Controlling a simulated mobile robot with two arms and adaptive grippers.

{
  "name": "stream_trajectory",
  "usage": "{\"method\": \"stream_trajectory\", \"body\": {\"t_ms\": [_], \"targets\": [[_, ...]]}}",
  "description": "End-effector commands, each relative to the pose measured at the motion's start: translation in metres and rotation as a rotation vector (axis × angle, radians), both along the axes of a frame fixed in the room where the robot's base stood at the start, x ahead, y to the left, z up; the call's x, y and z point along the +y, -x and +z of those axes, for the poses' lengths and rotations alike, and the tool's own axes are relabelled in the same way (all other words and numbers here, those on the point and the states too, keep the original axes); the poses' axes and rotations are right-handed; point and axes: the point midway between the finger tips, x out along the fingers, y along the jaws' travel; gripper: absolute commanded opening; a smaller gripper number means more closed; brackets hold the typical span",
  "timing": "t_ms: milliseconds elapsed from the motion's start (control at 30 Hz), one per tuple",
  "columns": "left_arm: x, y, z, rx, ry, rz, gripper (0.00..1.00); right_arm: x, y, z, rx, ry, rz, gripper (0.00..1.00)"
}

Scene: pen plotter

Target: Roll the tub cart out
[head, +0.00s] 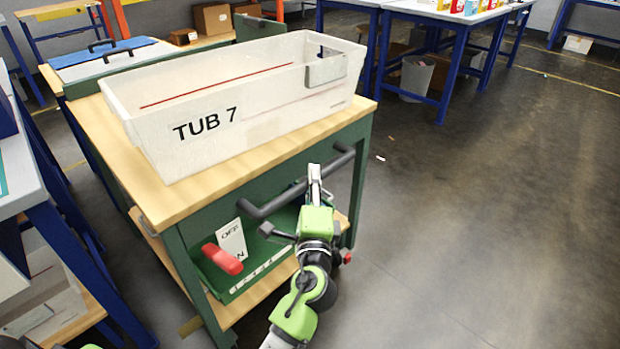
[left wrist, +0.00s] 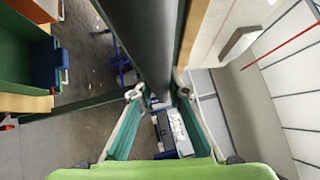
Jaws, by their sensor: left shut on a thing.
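The tub cart has a green frame (head: 178,255) and a wooden top (head: 190,200), and stands at left centre in the head view. A white tub (head: 240,110) marked "TUB 7" sits on top. A dark bar handle (head: 270,206) runs along its near side. My left gripper (head: 314,178) is shut on this handle towards its right end. In the left wrist view the bar (left wrist: 147,45) passes between the fingertips. A red lever (head: 222,259) on the cart points low beside the OFF/ON plate (head: 232,238), partly covering the lower word. My right gripper is not in view.
Open grey floor (head: 480,200) lies to the right of the cart. A blue-legged table (head: 461,75) stands beyond it at upper right, with a bin (head: 416,78) beneath. Another blue-legged bench (head: 75,225) is close on the cart's left. A bench with a blue-white top (head: 115,60) is behind.

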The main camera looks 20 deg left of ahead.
Motion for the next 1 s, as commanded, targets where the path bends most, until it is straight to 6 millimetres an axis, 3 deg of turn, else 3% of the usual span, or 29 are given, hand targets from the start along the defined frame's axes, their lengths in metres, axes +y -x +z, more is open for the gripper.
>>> {"method": "stream_trajectory", "body": {"t_ms": [167,200,233,667,1000], "targets": [[0.0,0.0,-0.002,0.003,0.0,0.001,0.0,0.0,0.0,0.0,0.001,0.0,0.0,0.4],[0.0,0.0,-0.001,0.003,0.0,0.001,0.26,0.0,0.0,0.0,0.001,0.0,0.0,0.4],[0.0,0.0,-0.001,0.003,0.0,0.001,0.33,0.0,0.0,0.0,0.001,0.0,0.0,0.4],[-0.002,0.005,-0.002,0.002,0.001,0.0,0.33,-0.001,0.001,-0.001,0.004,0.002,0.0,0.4],[-0.026,0.065,-0.012,0.005,0.001,0.0,0.33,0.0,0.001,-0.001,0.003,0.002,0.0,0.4]]}}
